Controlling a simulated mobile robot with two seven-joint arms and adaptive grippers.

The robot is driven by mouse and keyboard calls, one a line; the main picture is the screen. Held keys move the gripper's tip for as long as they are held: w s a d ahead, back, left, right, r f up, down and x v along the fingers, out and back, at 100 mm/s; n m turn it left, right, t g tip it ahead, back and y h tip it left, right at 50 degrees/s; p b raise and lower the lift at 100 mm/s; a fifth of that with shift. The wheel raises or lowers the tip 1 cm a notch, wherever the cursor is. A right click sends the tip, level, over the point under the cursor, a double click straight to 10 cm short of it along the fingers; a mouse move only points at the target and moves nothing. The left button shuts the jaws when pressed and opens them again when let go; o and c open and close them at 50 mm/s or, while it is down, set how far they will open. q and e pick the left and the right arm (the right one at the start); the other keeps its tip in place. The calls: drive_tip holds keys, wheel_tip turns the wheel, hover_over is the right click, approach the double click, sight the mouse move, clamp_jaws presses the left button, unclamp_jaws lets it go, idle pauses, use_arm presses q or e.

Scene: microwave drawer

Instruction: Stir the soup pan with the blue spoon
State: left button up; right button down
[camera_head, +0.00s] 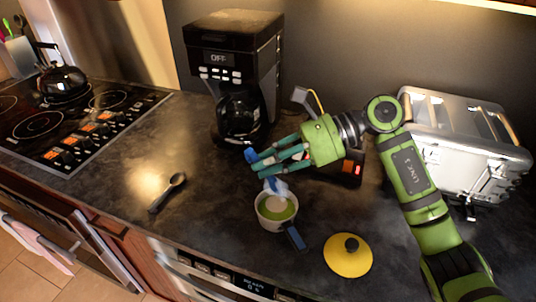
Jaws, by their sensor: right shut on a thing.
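The soup pan (261,219) is a small white pan holding pale green soup, with a dark blue handle pointing to the front right. My right gripper (268,166) is above and just behind the pan, its fingers shut on the blue spoon (275,187). One blue end of the spoon shows at the fingertips, and a paler blue part hangs down at the pan's back rim. The fingers hide the middle of the spoon. I cannot tell whether its tip touches the soup. My left gripper is not in view.
A yellow lid (348,262) lies right of the pan. A black spoon (168,192) lies on the dark counter to the left. A coffee maker (235,60) stands behind, a silver toaster (465,145) at right, and a stove with a black kettle (62,82) at left.

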use_arm(q)
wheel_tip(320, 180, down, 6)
drive_tip(key=b, duration=0.6)
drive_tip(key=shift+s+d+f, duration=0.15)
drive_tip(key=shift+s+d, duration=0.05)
use_arm(e)
wheel_tip(320, 180, down, 7)
drive_tip(key=shift+r, duration=0.15)
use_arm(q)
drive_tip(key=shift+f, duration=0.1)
use_arm(e)
drive_tip(key=shift+d, duration=0.1)
